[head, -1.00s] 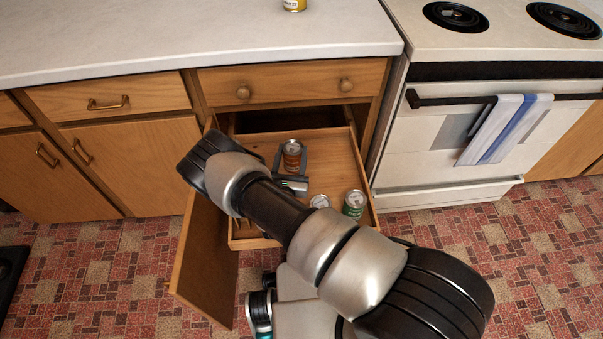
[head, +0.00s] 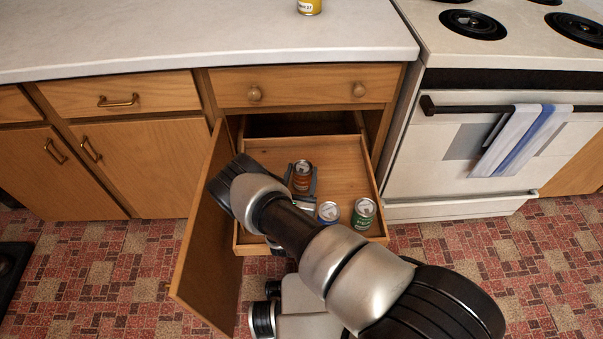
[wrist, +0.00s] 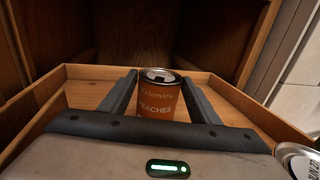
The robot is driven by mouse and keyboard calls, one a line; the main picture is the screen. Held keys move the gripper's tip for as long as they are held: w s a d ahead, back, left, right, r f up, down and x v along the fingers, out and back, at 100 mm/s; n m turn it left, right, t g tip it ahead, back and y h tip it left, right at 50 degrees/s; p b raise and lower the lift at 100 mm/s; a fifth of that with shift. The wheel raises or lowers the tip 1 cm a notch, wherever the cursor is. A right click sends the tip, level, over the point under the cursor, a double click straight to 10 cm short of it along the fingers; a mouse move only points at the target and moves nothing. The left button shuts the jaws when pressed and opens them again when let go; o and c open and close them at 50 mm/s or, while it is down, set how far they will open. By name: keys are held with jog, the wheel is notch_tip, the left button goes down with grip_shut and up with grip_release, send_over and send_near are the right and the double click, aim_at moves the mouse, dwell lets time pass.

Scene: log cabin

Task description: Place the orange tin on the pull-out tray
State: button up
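The orange tin (head: 302,177), labelled peaches, stands upright on the floor of the pull-out tray (head: 343,160), towards its left side. It also shows in the wrist view (wrist: 158,103). My gripper (head: 302,181) reaches low over the tray from the front, with one finger on each side of the tin. In the wrist view the fingers (wrist: 160,90) are apart, and a narrow gap shows beside the tin's lower left. The tin's far side is hidden. My forearm covers the tray's front left part.
A blue-and-white tin (head: 328,212) and a green tin (head: 363,213) stand at the tray's front right. An open cabinet door (head: 208,236) flanks the left. A yellow tin (head: 308,6) stands on the counter. The stove (head: 480,150) is right.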

jog(key=shift+o, duration=1)
